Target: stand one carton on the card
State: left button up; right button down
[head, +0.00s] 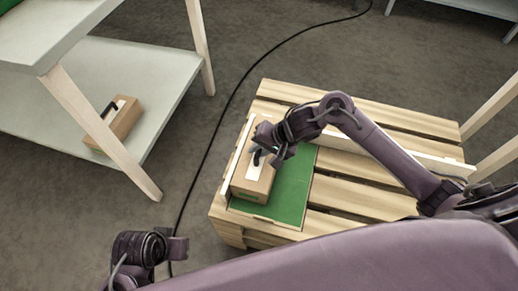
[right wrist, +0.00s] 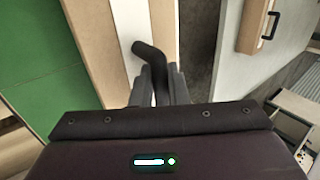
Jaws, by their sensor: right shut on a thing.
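A brown carton (head: 252,186) with a white strip and a black handle stands on the left part of the green card (head: 291,190), on the pallet. My right gripper (head: 262,152) is over the carton. In the right wrist view its fingers (right wrist: 157,88) are shut on the carton's black handle (right wrist: 152,57), and the green card (right wrist: 35,60) lies to the left. Whether the carton's base presses on the card is hard to tell. My left gripper (head: 178,248) is low at the left, away from the pallet; its jaw opening is unclear.
White rails (head: 236,160) edge the card's left and far sides on the slatted pallet (head: 360,198). A second carton (head: 125,118) sits on the lower shelf (head: 145,75) of a table at the left. A black cable (head: 237,88) crosses the floor between them.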

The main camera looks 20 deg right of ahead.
jog(key=c, duration=1.4)
grip_release()
jog(key=shift+f, duration=0.1)
